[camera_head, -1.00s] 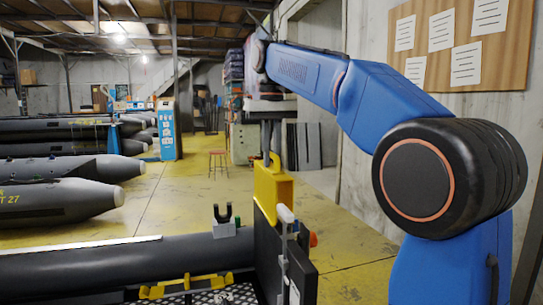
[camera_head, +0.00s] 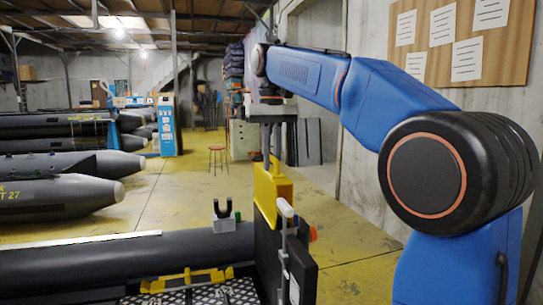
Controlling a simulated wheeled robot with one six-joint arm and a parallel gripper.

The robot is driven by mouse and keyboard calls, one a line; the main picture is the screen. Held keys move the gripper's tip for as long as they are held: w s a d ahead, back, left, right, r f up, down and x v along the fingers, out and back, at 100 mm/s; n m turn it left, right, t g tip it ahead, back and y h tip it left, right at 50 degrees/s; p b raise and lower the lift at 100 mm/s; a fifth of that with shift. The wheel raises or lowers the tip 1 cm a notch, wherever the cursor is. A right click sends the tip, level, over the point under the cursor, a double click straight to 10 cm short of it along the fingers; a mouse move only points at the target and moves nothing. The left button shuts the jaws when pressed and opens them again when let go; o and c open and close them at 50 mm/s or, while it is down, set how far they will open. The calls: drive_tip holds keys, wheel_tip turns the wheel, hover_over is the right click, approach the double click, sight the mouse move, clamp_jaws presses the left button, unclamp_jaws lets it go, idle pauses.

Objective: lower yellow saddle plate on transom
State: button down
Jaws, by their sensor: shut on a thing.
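The yellow saddle plate (camera_head: 270,190) is upright, with its handle at the top between the fingers of my gripper (camera_head: 271,152). My gripper is shut on it and hangs from the end of my blue arm. The plate's lower part meets the top of the black transom (camera_head: 268,250) at the end of the near boat. I cannot tell from this view how far the plate sits down over the transom edge.
A white-topped grey clamp or lever (camera_head: 285,208) stands beside the transom, with an orange knob (camera_head: 312,234) behind it. A black fork-shaped holder (camera_head: 223,216) sits on the near tube (camera_head: 90,262). Other boats lie at left. A red stool (camera_head: 217,158) stands on open yellow floor.

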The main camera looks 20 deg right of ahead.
drive_tip(key=shift+f, duration=4.1)
drive_tip(key=shift+f, duration=1.4)
drive_tip(key=c, duration=1.7)
unclamp_jaws()
